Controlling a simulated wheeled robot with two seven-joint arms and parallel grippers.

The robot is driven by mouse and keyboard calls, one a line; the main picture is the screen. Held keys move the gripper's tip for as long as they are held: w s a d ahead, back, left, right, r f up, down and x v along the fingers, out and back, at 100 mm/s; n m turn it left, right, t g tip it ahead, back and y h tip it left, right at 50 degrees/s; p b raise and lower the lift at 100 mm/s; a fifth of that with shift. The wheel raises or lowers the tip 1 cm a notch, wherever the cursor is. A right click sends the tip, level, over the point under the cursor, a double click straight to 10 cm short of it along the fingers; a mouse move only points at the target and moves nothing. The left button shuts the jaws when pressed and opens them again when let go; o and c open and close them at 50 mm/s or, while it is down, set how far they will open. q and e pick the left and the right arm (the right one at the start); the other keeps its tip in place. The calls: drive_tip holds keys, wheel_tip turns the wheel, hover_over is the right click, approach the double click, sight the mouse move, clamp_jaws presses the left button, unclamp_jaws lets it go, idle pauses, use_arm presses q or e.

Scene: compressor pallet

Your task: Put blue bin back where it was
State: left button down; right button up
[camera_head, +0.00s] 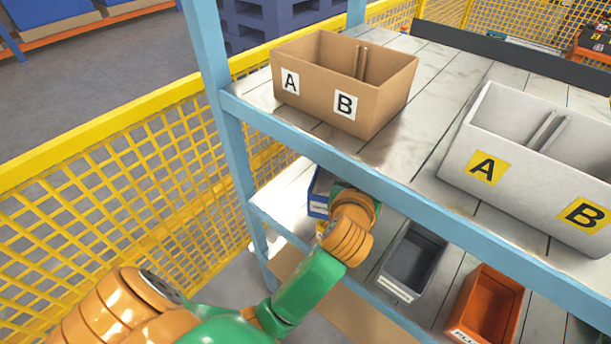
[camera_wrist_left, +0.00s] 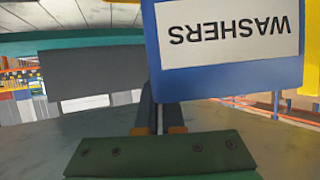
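The blue bin (camera_head: 319,187) shows at the left end of the lower shelf, partly hidden behind my left wrist and the upper shelf's blue beam. In the left wrist view the blue bin (camera_wrist_left: 222,80) is close, with a white "WASHERS" label upside down in the picture. My left gripper (camera_wrist_left: 149,98) has its two dark fingers close together at the bin's rim, seemingly shut on its front wall. In the head view the fingers are hidden. I cannot tell whether the bin rests on the shelf. My right gripper is not in view.
On the lower shelf (camera_head: 286,208), a grey bin (camera_head: 418,258) and an orange bin (camera_head: 490,303) stand right of my arm. The upper shelf holds a cardboard box (camera_head: 376,106) and a grey box (camera_head: 535,170), both marked A and B. A yellow mesh fence (camera_head: 105,190) stands left.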

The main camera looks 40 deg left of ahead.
sight(327, 182)
use_arm(q)
drive_tip(key=shift+w+r, duration=0.15)
drive_tip(key=shift+w, duration=0.15)
drive_tip(key=a+f, duration=0.1)
drive_tip(key=a, duration=0.1)
drive_tip(key=a+f+p, duration=0.1)
drive_tip(key=a, duration=0.2)
drive_tip(key=a+f, duration=0.1)
drive_tip(key=a, duration=0.1)
drive_tip(key=shift+a+p, duration=0.35)
drive_tip(key=shift+p, duration=0.05)
drive_tip(key=a+f, duration=0.1)
drive_tip(key=f, duration=0.1)
drive_tip(key=w+a+f, duration=0.1)
drive_tip(key=a+f, duration=0.1)
drive_tip(key=f, duration=0.1)
drive_tip(key=a+f+b, duration=0.1)
drive_tip(key=f, duration=0.2)
drive_tip(key=shift+w+a+f, duration=0.15)
drive_tip(key=shift+a+f, duration=0.1)
drive_tip(key=shift+w+f, duration=0.1)
drive_tip(key=shift+f, duration=0.15)
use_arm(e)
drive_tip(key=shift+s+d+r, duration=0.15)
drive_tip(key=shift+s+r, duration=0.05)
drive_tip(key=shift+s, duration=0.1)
